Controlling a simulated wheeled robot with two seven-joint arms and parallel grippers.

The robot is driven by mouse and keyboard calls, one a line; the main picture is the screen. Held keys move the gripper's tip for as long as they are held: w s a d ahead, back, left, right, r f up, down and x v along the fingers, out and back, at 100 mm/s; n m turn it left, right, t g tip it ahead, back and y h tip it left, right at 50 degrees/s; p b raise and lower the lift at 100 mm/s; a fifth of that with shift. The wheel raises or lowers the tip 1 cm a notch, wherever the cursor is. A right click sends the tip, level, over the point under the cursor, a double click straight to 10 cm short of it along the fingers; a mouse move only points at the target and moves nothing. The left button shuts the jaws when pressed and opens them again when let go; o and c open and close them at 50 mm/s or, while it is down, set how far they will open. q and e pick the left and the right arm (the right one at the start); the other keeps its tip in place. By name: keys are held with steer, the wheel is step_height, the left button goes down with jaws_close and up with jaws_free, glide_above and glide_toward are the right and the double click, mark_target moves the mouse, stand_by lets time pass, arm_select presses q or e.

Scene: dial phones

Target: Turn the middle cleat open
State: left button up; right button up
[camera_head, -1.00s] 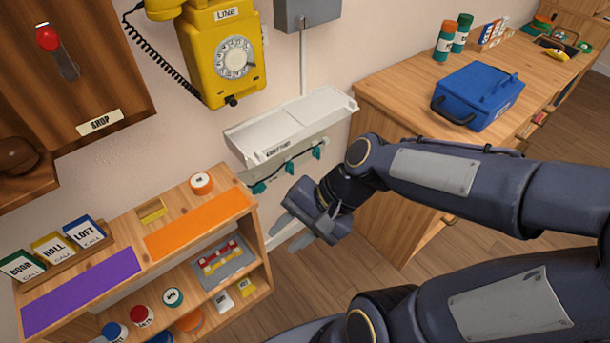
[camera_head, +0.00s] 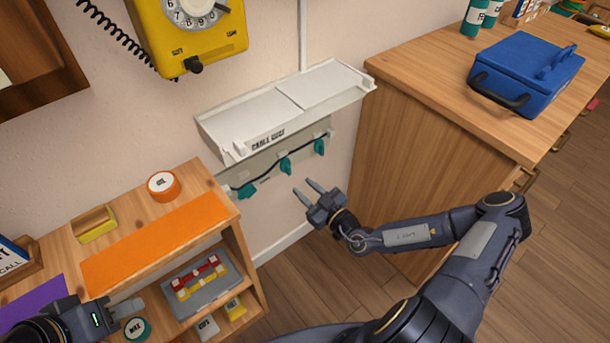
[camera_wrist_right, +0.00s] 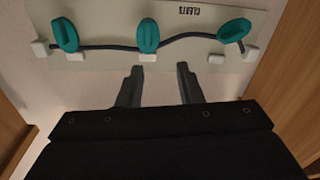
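Three teal cleats sit on a pale panel with a dark cable along it, under a white shelf. The middle cleat (camera_head: 286,165) stands nearly upright; it also shows in the right wrist view (camera_wrist_right: 148,36).
The white shelf (camera_head: 290,100) overhangs the cleats. A wooden counter (camera_head: 420,120) with a blue case (camera_head: 530,72) stands to the right. A low wooden shelf unit (camera_head: 200,185) is at the left. A yellow dial phone (camera_head: 190,40) hangs above.

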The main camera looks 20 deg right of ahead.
mark_target(290, 172)
steer(key=w, duration=0.2)
steer(key=w+a+f+m+b, duration=0.1)
steer(key=w, duration=0.2)
steer(key=w+f+m+h, duration=0.1)
steer(key=w, duration=0.2)
steer(key=shift+a+b, duration=0.25)
steer(key=shift+b, duration=0.05)
jaws_close()
